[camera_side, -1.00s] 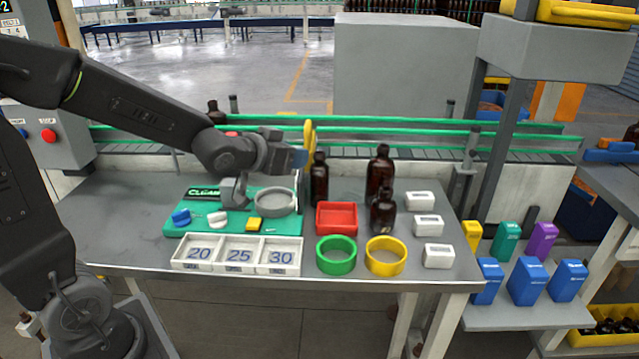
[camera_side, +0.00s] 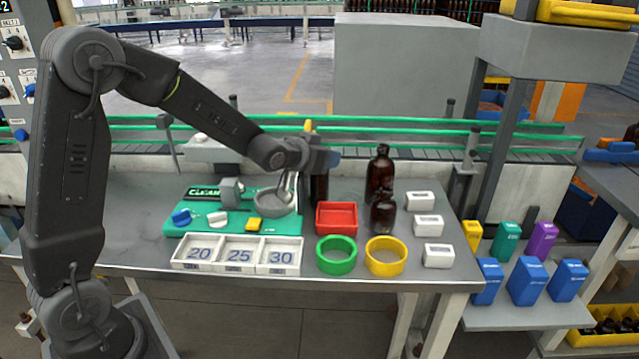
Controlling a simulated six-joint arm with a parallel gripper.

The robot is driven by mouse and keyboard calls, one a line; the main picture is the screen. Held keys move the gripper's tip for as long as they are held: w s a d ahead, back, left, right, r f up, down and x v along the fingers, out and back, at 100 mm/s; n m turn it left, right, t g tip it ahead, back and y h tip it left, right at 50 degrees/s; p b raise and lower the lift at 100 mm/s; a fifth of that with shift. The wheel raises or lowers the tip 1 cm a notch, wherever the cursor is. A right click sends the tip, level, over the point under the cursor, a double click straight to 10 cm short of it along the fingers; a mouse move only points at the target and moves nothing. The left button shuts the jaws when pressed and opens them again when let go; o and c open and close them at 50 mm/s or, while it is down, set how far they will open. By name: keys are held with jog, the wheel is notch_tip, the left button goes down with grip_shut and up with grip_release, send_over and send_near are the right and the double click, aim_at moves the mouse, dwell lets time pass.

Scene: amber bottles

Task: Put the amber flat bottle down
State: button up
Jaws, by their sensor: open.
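A dark amber bottle (camera_side: 320,188) stands upright on the grey table, behind the red tray. My gripper (camera_side: 318,158) is open and in front of its upper part, hiding the neck and cap. I cannot tell whether the jaws touch it. Two more amber bottles stand to its right: a tall one (camera_side: 380,172) and a shorter one (camera_side: 383,213) in front of it. From this side I cannot tell for sure which bottle is the flat one.
A red tray (camera_side: 337,232), a green ring (camera_side: 351,265) and a yellow ring (camera_side: 403,265) lie in front. White numbered trays (camera_side: 240,268) and a green mat (camera_side: 180,231) with a grey ring are left. White boxes (camera_side: 428,225) stand right. A green-railed conveyor (camera_side: 400,128) runs behind.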

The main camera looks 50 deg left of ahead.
jog(key=shift+w, duration=0.1)
grip_shut()
dwell(0.3)
jog(key=shift+r, duration=0.1)
